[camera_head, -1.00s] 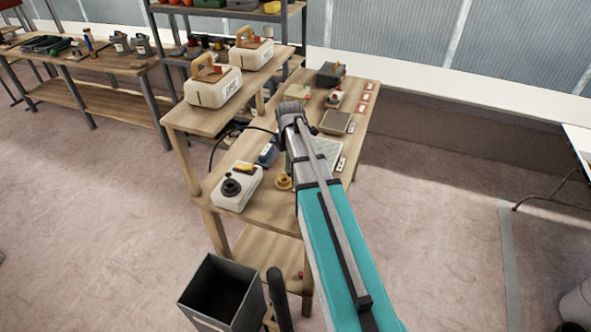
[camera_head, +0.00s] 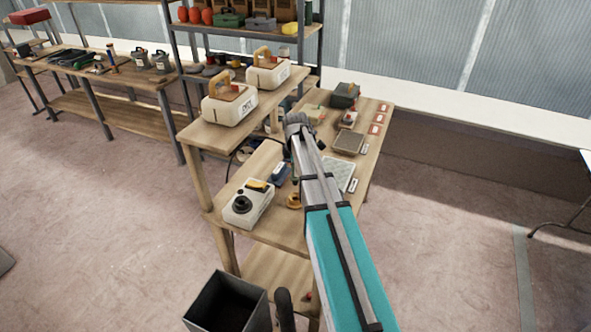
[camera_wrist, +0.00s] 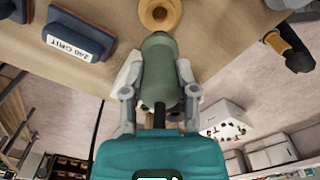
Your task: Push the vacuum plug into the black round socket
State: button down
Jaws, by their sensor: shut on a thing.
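My gripper (camera_wrist: 158,90) is shut on a grey-green, rounded plug-like body (camera_wrist: 160,65), one finger on each side; I take it to be the vacuum plug. Its far end points toward the bench top. In the head view my arm hides most of the gripper and plug. The black round socket (camera_head: 242,204) is on top of a white box (camera_head: 258,211) at the front left of the lower bench top. The gripper is behind and to the right of this box, apart from it. The socket does not show in the wrist view.
A yellow-brown ring (camera_wrist: 160,12) lies just beyond the plug, beside a blue sanding block (camera_wrist: 80,38) marked 240 GRIT. Two white cases (camera_head: 228,105) stand on the raised shelf at left. A dark open bin (camera_head: 225,305) stands on the floor in front.

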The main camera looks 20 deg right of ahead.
aim_at(296, 179)
jog(key=shift+f, duration=0.25)
jog(key=shift+f+b, duration=2.3)
jog(key=shift+b, duration=0.2)
jog(key=shift+f+b, duration=2.1)
dwell(0.6)
dwell(0.3)
jog(key=shift+c, duration=1.5)
grip_release()
jog(key=shift+r, duration=0.15)
